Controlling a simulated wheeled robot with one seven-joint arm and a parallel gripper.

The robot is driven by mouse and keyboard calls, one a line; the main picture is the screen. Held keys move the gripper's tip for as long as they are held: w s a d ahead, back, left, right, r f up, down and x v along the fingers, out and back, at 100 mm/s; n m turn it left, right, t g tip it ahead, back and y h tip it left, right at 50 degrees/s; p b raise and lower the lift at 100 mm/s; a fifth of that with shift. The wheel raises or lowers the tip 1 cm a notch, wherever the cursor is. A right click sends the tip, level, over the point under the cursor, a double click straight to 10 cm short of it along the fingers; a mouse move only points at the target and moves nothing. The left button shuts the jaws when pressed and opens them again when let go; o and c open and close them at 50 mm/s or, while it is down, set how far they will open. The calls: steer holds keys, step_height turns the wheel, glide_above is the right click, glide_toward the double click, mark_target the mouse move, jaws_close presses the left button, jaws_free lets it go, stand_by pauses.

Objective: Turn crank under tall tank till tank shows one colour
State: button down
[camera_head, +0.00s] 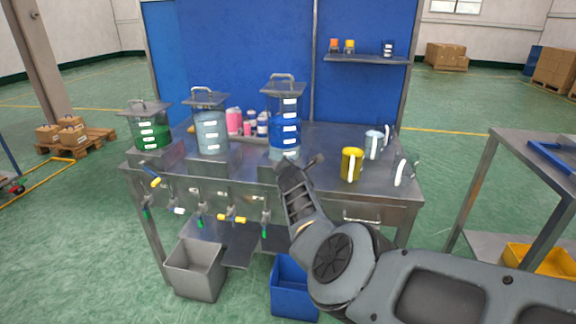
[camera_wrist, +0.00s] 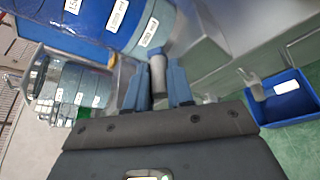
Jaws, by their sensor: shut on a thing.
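The tall tank (camera_head: 284,128) stands on a metal block at the right of the tank row. Its liquid is strong blue, with a paler band at the bottom; in the wrist view the tank (camera_wrist: 105,18) also shows darker and lighter blue. My gripper (camera_head: 288,163) is at the front of the tank's base and partly covers it. In the wrist view, my gripper (camera_wrist: 159,88) is shut on a grey cylindrical crank handle (camera_wrist: 158,72), between its two blue-grey fingers. The rest of the crank is mostly hidden by the fingers.
A green tank (camera_head: 150,136) and a pale tank (camera_head: 212,132) stand to the left. A yellow jug (camera_head: 351,165) and clear jugs (camera_head: 374,146) stand right on the bench. Taps (camera_head: 232,218) hang along the front edge, above a grey bin (camera_head: 194,268) and a blue bin (camera_head: 292,290).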

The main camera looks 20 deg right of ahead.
steer(key=shift+s+d+f+m+t+y+p, duration=0.2)
steer(key=shift+s+d+f+m+t, duration=0.25)
steer(key=shift+d+f+m, duration=0.25)
steer(key=shift+s+d+f+m+t+y+p, duration=0.1)
steer(key=shift+s+d+f+m+t+y, duration=0.1)
steer(key=shift+s+d+f+m+t, duration=0.45)
steer(key=shift+w+d+r+g, duration=0.1)
steer(key=shift+w+d+g, duration=0.1)
steer(key=shift+w+g, duration=0.1)
steer(key=c, duration=1)
jaws_free()
steer(key=shift+a, duration=0.1)
steer(key=shift+c, duration=0.2)
steer(key=shift+s+a, duration=0.1)
